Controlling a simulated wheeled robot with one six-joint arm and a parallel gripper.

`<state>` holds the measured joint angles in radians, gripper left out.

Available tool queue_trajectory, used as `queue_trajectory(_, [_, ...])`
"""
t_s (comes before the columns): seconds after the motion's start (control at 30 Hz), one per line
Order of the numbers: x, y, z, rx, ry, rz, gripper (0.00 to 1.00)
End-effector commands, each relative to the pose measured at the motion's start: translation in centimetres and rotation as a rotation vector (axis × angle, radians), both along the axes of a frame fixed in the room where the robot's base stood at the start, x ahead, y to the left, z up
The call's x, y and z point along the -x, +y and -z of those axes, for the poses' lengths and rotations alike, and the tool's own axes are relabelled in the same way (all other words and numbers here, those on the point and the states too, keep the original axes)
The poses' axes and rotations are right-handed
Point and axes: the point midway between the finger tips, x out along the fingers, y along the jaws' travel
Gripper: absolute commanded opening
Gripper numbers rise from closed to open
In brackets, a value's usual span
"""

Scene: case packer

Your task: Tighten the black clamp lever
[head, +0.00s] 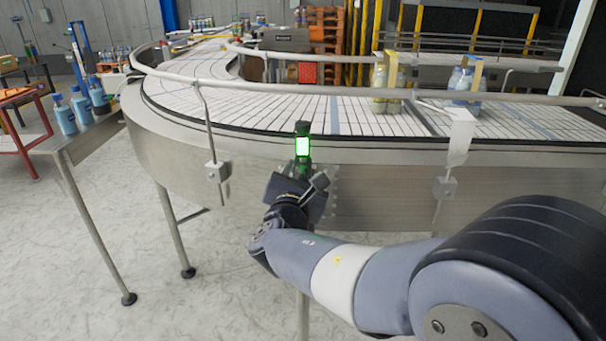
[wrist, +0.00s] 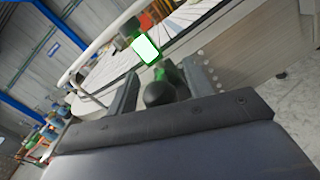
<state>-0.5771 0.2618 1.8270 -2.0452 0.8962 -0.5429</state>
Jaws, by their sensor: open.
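A black rounded knob (wrist: 160,93), which looks like the end of the clamp lever, sits between the two fingers of my gripper (wrist: 163,70) in the wrist view. The fingers are apart, one on each side of it; I cannot tell whether either touches it. Just beyond it is a green sensor with a bright lit face (wrist: 146,49). In the head view the sensor (head: 302,146) stands upright at the conveyor's outer side, right above my gripper (head: 302,178). My gripper hides the lever there.
The curved conveyor (head: 250,172) with its metal side wall lies directly behind my gripper. A guide rail (head: 260,88) runs above the belt on posts. A white reflector or tag (head: 461,138) hangs at the right. A side table with blue bottles (head: 80,106) stands left.

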Motion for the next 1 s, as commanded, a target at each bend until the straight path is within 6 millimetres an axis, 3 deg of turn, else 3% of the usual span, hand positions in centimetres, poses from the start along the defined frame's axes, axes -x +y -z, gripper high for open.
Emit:
queue_trajectory(0.13, [0.02,0.00,0.02,0.000,0.000,0.000,0.48])
queue_trajectory(0.7, [0.04,0.00,0.03,0.000,0.001,0.001,0.01])
queue_trajectory(1.0, [0.05,0.03,0.02,0.000,0.001,0.003,0.00])
